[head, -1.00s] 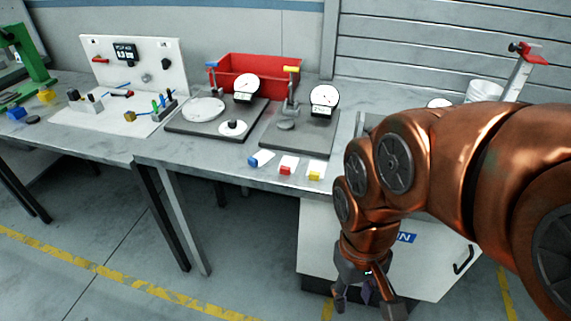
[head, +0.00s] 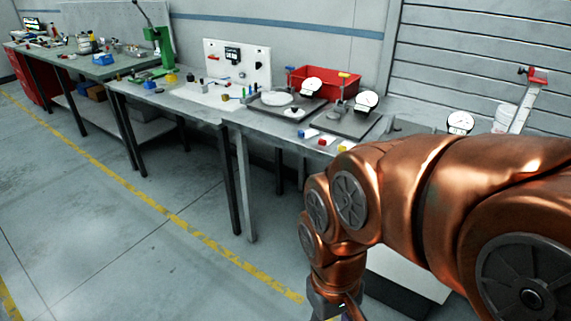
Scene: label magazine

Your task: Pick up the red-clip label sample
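The red-clip label sample (head: 327,140) is a small white piece with a red clip, lying near the front edge of the grey bench. It lies between the blue-clip sample (head: 309,133) and the yellow-clip sample (head: 346,146). My gripper (head: 334,308) hangs at the bottom edge of the head view, well below and in front of the bench, apart from the samples. Its fingertips are cut off by the frame, so its opening does not show.
Two dial gauge stands on dark plates (head: 349,123) stand behind the samples, with a red bin (head: 328,84) behind them. A white pegboard (head: 238,62) and a green press (head: 158,45) stand further left. The floor (head: 120,225) left of my arm is clear.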

